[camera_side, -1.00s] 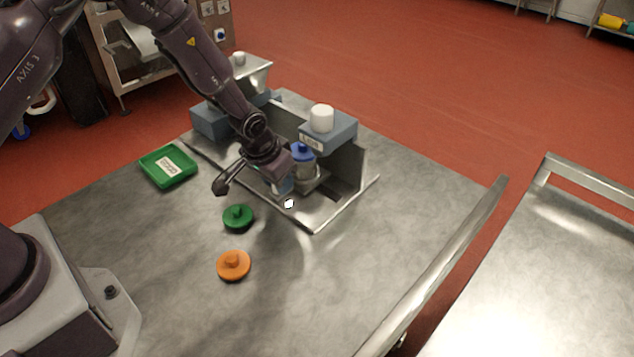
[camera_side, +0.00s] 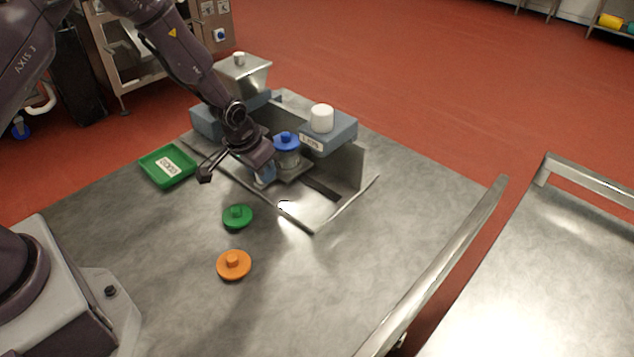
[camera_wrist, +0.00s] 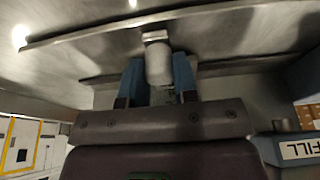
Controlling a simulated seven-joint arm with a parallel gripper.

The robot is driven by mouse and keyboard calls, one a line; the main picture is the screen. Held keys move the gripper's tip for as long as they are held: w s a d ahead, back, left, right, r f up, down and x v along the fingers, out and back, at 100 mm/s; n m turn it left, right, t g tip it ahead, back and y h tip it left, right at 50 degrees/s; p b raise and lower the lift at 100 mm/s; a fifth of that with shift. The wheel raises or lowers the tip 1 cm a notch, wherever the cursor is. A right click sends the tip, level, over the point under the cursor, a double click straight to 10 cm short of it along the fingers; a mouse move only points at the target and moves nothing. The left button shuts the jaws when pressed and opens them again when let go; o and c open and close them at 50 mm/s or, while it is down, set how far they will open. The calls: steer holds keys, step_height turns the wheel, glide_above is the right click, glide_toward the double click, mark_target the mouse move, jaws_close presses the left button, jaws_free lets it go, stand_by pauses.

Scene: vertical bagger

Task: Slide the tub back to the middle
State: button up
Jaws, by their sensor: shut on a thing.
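The tub (camera_side: 288,158) is a clear-grey container with a blue lid (camera_side: 286,138). It stands upright on a small metal carriage in the slide channel, between the two blue-grey blocks. My gripper (camera_side: 266,180) is low at the near side of the tub. In the wrist view, the two blue fingers (camera_wrist: 159,82) are shut around a grey rounded handle (camera_wrist: 158,62). The handle's link to the carriage is not clear in either view. The tub itself cannot be made out in the wrist view.
A labelled block (camera_side: 335,135) with a white cap is right of the tub. A metal hopper (camera_side: 243,73) stands at back left. A FILL sign (camera_wrist: 310,150) shows at wrist-view right. Green (camera_side: 237,217) and orange (camera_side: 233,265) knobbed discs and a green tray (camera_side: 167,167) lie nearby.

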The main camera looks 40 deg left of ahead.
steer(key=shift+a, duration=0.1)
steer(key=shift+a, duration=0.9)
steer(key=o, duration=1)
steer(key=shift+v, duration=2.5)
